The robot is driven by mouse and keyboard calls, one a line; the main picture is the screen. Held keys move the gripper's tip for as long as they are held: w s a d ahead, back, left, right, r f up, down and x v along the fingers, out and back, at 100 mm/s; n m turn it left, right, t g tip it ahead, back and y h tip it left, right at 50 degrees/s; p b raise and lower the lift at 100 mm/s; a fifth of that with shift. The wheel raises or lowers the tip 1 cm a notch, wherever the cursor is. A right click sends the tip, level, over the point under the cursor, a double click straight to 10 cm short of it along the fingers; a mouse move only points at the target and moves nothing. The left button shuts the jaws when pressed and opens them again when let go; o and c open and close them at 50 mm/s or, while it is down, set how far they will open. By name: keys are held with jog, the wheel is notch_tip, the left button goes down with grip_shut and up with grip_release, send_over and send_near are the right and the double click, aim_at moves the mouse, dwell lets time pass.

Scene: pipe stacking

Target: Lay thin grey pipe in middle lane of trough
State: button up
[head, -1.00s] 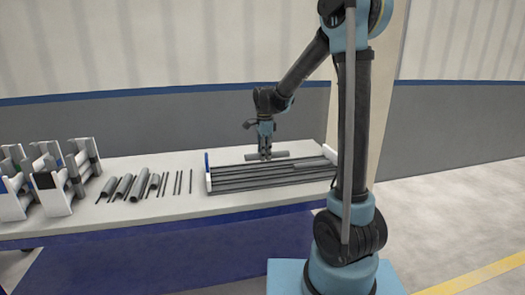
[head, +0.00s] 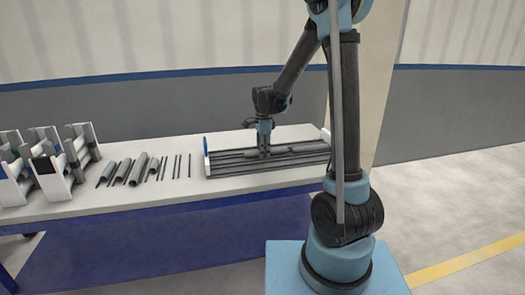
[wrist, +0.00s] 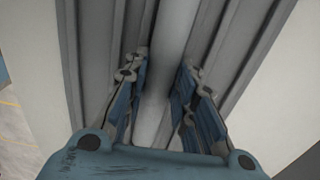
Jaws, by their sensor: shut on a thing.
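My gripper (head: 264,153) points down over the long grey trough (head: 232,171), which has white end plates and several parallel lanes. In the wrist view its fingers (wrist: 160,88) stand on both sides of a smooth light grey pipe (wrist: 177,35) and are shut on it. The pipe runs lengthwise along the trough, with lanes and ridges visible on both sides of it. In the head view the pipe (head: 291,149) sits low at the trough, level with its lanes. I cannot tell whether it touches the lane floor; the fingers and the small picture hide this.
Several loose grey pipes (head: 139,168) of different thickness lie on the white table (head: 100,207) left of the trough. White racks (head: 55,176) holding pipes stand at the far left. A blue-tipped post (head: 205,147) rises at the trough's left end.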

jog(key=shift+s+f, duration=0.1)
jog(key=shift+f, duration=0.05)
jog(key=o, duration=1.1)
jog(key=shift+f, duration=0.1)
jog(key=shift+o, duration=0.2)
jog(key=shift+r, duration=0.2)
notch_tip(320, 180, up, 12)
jog(key=shift+w+f, duration=0.15)
jog(key=shift+w, duration=0.05)
jog(key=shift+d, duration=0.1)
